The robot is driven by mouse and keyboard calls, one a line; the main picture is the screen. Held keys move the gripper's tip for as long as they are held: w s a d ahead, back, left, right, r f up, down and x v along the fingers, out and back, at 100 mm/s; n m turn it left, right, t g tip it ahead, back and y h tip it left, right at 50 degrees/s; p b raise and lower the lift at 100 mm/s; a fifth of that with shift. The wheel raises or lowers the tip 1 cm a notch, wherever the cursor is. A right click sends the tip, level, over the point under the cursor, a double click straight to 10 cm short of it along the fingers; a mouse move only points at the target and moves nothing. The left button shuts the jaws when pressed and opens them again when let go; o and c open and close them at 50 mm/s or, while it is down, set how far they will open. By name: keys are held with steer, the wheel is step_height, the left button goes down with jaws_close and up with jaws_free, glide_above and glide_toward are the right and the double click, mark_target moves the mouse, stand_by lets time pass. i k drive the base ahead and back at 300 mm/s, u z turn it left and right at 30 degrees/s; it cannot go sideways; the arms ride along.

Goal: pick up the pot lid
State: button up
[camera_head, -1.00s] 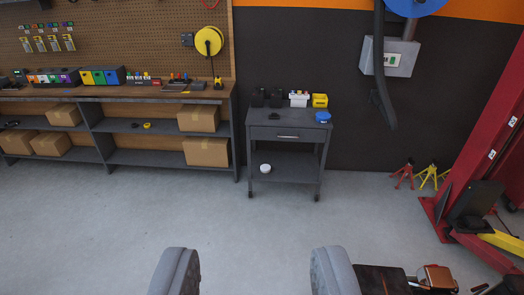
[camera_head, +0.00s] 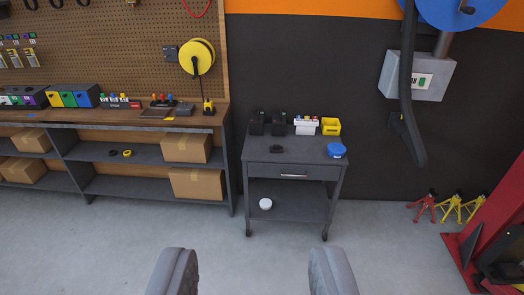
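I cannot make out a pot lid for certain. A small round blue object (camera_head: 337,150) lies at the right end of the top of a dark grey cart (camera_head: 255,160), too small to identify surely. A small round white object (camera_head: 265,204) sits on the cart's lower shelf at the left. A small black object (camera_head: 277,149) lies on the cart top. My gripper (camera_head: 251,275) is open and empty at the bottom of the view, its two grey fingers wide apart, short of the cart and touching nothing.
Black holders and a yellow bin (camera_head: 330,126) stand at the back of the cart top. A workbench (camera_head: 225,112) with boxes stands to the left. Red and yellow jack stands (camera_head: 450,209) and a red lift post (camera_head: 500,215) are at the right. The floor before the cart is clear.

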mark_target(276, 147)
steer(key=u, duration=0.05)
steer(key=i, duration=2.7)
steer(key=z, duration=2.85)
steer(key=i, duration=0.35)
steer(key=u, duration=3.3)
